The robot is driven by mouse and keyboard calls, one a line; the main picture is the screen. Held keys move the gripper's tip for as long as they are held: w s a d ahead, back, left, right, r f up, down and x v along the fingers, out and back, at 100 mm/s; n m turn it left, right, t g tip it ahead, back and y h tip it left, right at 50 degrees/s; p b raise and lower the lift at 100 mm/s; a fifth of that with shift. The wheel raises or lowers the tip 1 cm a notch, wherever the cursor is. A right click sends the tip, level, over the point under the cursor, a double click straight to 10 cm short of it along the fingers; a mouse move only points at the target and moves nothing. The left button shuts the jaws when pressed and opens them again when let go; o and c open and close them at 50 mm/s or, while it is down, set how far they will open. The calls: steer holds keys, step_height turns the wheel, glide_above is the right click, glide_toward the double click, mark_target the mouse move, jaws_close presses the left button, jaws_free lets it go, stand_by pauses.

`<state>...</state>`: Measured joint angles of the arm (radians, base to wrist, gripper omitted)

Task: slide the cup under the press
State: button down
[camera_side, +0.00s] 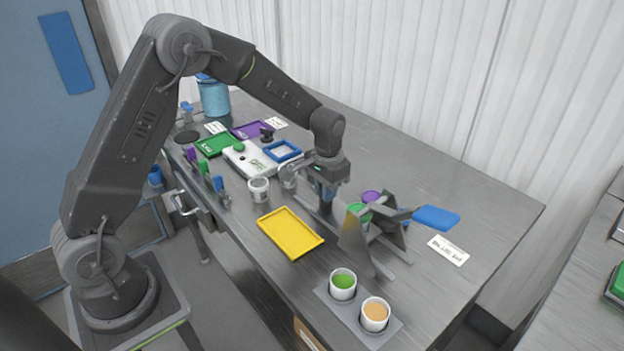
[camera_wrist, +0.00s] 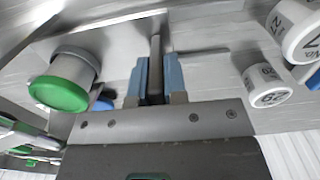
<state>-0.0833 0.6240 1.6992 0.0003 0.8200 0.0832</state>
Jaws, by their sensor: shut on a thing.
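My gripper (camera_side: 327,200) points down beside the press (camera_side: 352,247), over its grey rails. In the wrist view my blue fingers (camera_wrist: 155,88) are shut on a narrow upright dark grey bar (camera_wrist: 155,52). A grey cup with a green end (camera_wrist: 60,92) stands apart from the fingers, left in the wrist view. In the side view a green piece (camera_side: 358,211) shows at the press, right of my gripper, partly hidden by the frame. Whether the cup is fully under the press cannot be told.
A yellow tray (camera_side: 290,232) lies in front of my gripper. A holder (camera_side: 358,318) with a green-filled cup (camera_side: 343,284) and an orange-filled cup (camera_side: 375,314) is at the front. A white pot (camera_side: 258,189) stands left. The table's right back is clear.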

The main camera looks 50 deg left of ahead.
mark_target(334, 211)
steer(key=d, duration=0.3)
steer(key=shift+d, duration=0.1)
steer(key=c, duration=1.2)
jaws_free()
steer(key=shift+o, duration=0.2)
step_height(334, 211, up, 14)
